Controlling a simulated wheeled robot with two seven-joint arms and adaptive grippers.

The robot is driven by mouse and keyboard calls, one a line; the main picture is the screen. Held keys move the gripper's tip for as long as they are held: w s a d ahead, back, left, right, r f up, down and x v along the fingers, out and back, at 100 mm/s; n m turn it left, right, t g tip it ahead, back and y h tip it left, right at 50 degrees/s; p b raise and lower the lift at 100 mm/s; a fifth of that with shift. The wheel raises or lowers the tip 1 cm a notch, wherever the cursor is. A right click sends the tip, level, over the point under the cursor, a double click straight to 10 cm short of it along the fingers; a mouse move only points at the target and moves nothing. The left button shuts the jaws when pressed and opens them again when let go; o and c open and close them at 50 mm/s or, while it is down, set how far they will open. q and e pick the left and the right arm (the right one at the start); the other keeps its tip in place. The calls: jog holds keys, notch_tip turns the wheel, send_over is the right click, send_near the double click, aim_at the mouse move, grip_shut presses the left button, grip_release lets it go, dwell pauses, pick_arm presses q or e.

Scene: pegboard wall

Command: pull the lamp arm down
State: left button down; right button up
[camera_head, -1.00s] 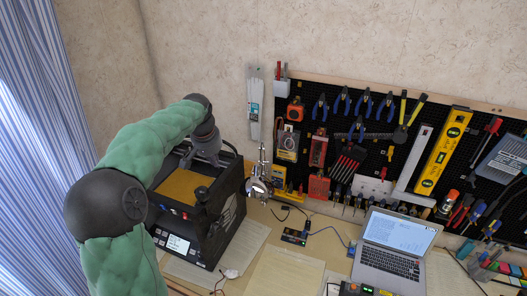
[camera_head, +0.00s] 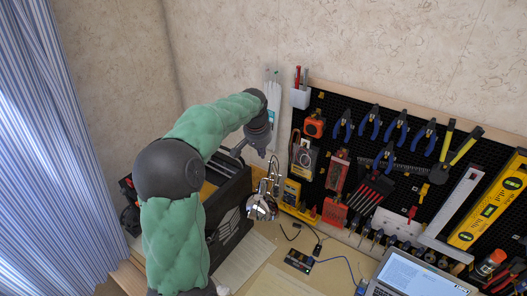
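The lamp has a shiny chrome head (camera_head: 262,206) and a thin jointed metal lamp arm (camera_head: 272,176) above it. It stands in front of the pegboard's left end, beside a black machine. My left gripper (camera_head: 249,153) is above and just left of the lamp arm, pointing down. Its fingers look spread, with nothing seen between them. It appears apart from the lamp, though the depth gap is hard to judge. The lamp's base is hidden or too small to make out. My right gripper is not in view.
The black machine (camera_head: 231,212) stands under and behind my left arm, partly hidden. The pegboard (camera_head: 335,112) with pliers and other tools rises to the right. A laptop (camera_head: 415,278) and a small circuit board (camera_head: 298,260) lie on the desk. A blue striped curtain (camera_head: 50,150) hangs left.

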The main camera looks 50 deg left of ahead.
pick_arm(q)
jog(key=f, duration=0.9)
jog(key=shift+w+a+f, duration=0.1)
jog(key=shift+w+f, duration=0.1)
jog(key=shift+f, duration=0.1)
jog(key=shift+f+p, duration=0.25)
jog(key=shift+p, duration=0.05)
